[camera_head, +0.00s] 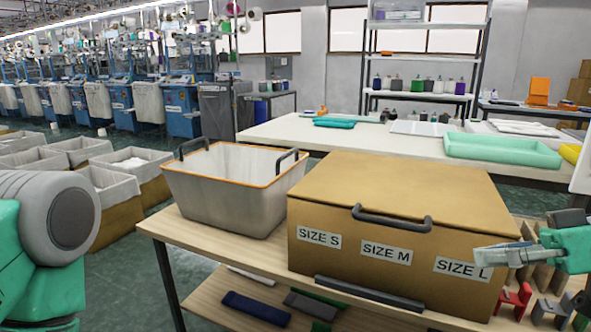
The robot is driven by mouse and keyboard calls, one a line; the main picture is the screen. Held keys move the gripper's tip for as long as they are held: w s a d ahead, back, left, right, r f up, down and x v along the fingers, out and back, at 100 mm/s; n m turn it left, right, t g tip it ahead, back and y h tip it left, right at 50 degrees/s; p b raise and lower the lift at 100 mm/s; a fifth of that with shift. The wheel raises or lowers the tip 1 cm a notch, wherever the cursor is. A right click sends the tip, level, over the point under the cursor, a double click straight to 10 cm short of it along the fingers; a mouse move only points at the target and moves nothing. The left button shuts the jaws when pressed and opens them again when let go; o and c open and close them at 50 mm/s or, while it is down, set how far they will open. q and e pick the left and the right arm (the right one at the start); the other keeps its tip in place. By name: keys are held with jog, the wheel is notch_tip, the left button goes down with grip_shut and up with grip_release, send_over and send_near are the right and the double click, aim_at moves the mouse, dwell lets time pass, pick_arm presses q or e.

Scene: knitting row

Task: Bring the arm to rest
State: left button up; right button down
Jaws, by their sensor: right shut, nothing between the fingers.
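My right gripper (500,254) comes in from the right edge, shut and empty, in front of the right end of a tan box. The box (395,200) is closed, with a dark handle and labels SIZE S, SIZE M and SIZE L. The gripper's tip overlaps the SIZE L label in the picture; whether it touches the box I cannot tell. My left arm shows at the left edge as a grey and green link. Its gripper is out of view.
A grey bin (232,190) with an orange rim and dark handles stands left of the box on the wooden table (195,240). Folded pieces lie on the shelf (225,290) below. A white table (375,137) with a green tray (503,152) stands behind. Fabric bins (115,190) stand at left.

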jog(key=s+a+f+m+g+h+p, duration=0.1)
jog(key=s+a+f+m+g+h, duration=0.15)
jog(key=f, duration=0.75)
jog(key=s+a+f+m+g+h+p, duration=0.1)
jog(key=s+a+f+m+h+p, duration=0.2)
jog(key=f, duration=0.8)
jog(key=s+d+f+m+h, duration=0.1)
jog(key=s+d+f+h, duration=0.1)
jog(key=s+f+h, duration=0.2)
jog(key=s+d+f+m+h+p, duration=0.1)
jog(key=s+d+f+h, duration=0.2)
jog(key=s+f, duration=0.6)
jog(key=shift+s+d+f+g+h, duration=0.35)
jog(key=shift+s+g, duration=0.1)
jog(key=shift+s, duration=0.3)
